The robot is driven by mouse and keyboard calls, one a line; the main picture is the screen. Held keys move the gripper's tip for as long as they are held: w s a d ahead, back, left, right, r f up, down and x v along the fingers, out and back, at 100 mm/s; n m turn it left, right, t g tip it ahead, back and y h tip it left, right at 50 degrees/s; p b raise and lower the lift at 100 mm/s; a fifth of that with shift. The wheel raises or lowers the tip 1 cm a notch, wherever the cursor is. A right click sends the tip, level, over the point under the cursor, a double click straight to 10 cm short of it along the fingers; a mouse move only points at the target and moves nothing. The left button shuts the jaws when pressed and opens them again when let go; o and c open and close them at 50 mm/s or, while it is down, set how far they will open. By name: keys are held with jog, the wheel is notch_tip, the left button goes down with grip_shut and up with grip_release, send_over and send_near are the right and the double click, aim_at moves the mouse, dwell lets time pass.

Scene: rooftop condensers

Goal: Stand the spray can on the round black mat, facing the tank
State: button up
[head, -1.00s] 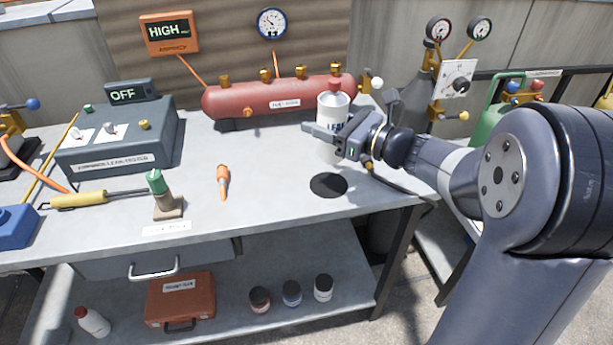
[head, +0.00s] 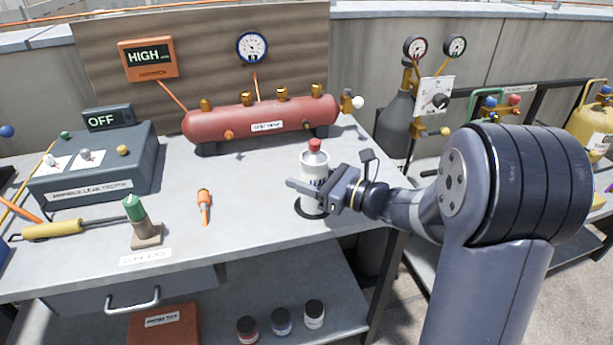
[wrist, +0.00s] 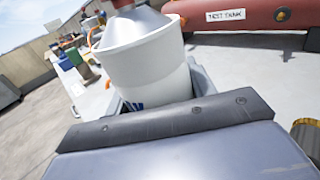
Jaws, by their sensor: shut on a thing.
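The spray can (head: 315,165) is white with a red cap and blue lettering. My gripper (head: 318,190) is shut around its lower body from the right. The can looks upright, with its base over the round black mat (head: 299,213); whether it touches the mat cannot be told. Most of the mat is hidden by the can and gripper. In the wrist view the can (wrist: 145,65) stands between the jaws, tilted in the picture. The red tank (head: 260,122) lies behind the mat at the back of the bench; its label also shows in the wrist view (wrist: 225,15).
An orange-handled tool (head: 205,205) lies left of the mat. A ball-handled valve (head: 350,102) sticks out at the tank's right end. Bare bench (head: 255,185) lies between.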

jog(key=o, duration=1.2)
jog(key=shift+r, duration=0.15)
jog(key=p+v, duration=0.1)
jog(key=v, duration=1.1)
